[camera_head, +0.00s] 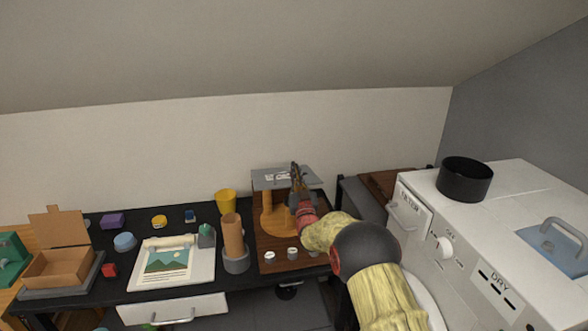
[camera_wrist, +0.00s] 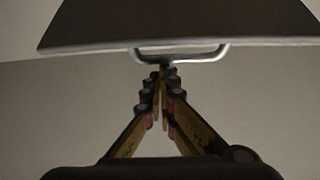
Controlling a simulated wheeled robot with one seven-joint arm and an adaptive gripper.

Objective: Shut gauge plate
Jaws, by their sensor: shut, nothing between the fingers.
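The gauge plate appears to be the flat grey plate (camera_head: 267,180) raised above the brown wooden board at the back of the desk. In the wrist view a dark plate (camera_wrist: 180,22) with a pale front edge fills the top, and a silver loop handle (camera_wrist: 222,54) hangs at that edge. My gripper (camera_head: 294,168) is at the plate's right part in the head view. In the wrist view my gripper (camera_wrist: 163,70) is shut and empty, its tips at or just below the handle. I cannot tell whether they touch it. My fingers hide part of the plate in the head view.
An orange-brown stand (camera_head: 274,220) is under the plate, with small white knobs (camera_head: 292,253) in front. A brown cylinder (camera_head: 233,238) and yellow cup (camera_head: 227,201) stand left. A white machine (camera_head: 470,225) with a black pot (camera_head: 465,179) is at right. The sloped ceiling hangs above.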

